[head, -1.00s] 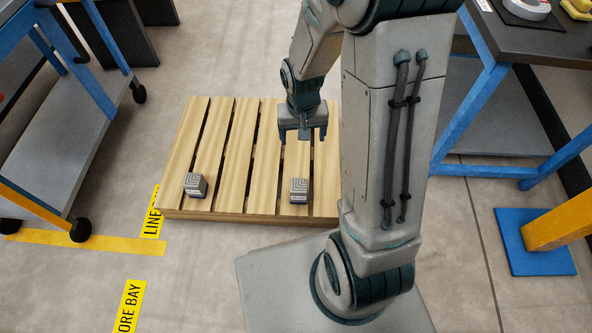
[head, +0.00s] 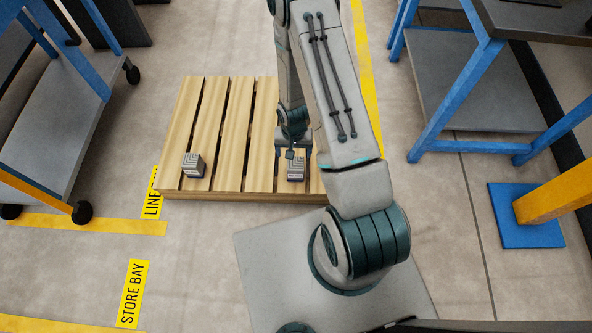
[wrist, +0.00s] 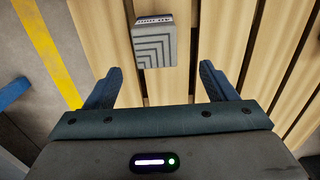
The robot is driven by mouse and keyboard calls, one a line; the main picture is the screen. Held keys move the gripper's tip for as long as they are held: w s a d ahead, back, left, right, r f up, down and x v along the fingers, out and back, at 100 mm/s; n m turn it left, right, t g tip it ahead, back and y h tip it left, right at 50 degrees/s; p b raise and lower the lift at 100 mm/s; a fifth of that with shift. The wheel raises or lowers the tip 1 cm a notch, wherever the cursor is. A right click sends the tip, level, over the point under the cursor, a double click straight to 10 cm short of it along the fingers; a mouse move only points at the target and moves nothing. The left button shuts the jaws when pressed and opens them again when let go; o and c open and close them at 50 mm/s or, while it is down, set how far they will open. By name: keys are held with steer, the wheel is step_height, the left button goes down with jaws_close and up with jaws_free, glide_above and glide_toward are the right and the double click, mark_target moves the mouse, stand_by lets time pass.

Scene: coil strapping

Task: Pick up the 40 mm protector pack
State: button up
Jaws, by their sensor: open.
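Two small grey packs with nested-chevron tops stand apart on a wooden pallet (head: 235,120). The left pack (head: 194,165) stands near the pallet's front left. The right pack (head: 297,172) stands near its front edge. My gripper (head: 291,151) is just behind and above the right pack. In the wrist view one pack (wrist: 154,46) lies ahead of my gripper (wrist: 160,75), roughly centred between the two open fingers and beyond their tips. Nothing is between the fingers. A white and dark label shows on its far side; its print is too small to read surely.
A blue-framed cart (head: 70,110) stands left of the pallet, and a blue-framed bench (head: 470,85) stands right. A yellow post on a blue base plate (head: 520,215) is at the right. Yellow floor markings (head: 133,292) lie at the front left.

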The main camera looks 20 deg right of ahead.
mark_target(296, 163)
step_height(296, 163, down, 4)
steer(key=shift+r+b, duration=0.2)
steer(key=shift+b, duration=0.25)
steer(key=shift+s+d+f+b, duration=0.1)
steer(key=shift+s+f+b, duration=0.1)
steer(key=shift+f+b, duration=0.5)
steer(key=shift+s+f+b, duration=0.15)
steer(key=shift+f+b, duration=0.2)
steer(key=shift+f, duration=0.75)
steer(key=shift+s+d+f+b, duration=0.1)
steer(key=shift+s+f+b, duration=0.1)
steer(key=shift+f+b, duration=0.5)
steer(key=shift+f+p, duration=0.15)
steer(key=shift+p, duration=0.15)
steer(key=c, duration=1.2)
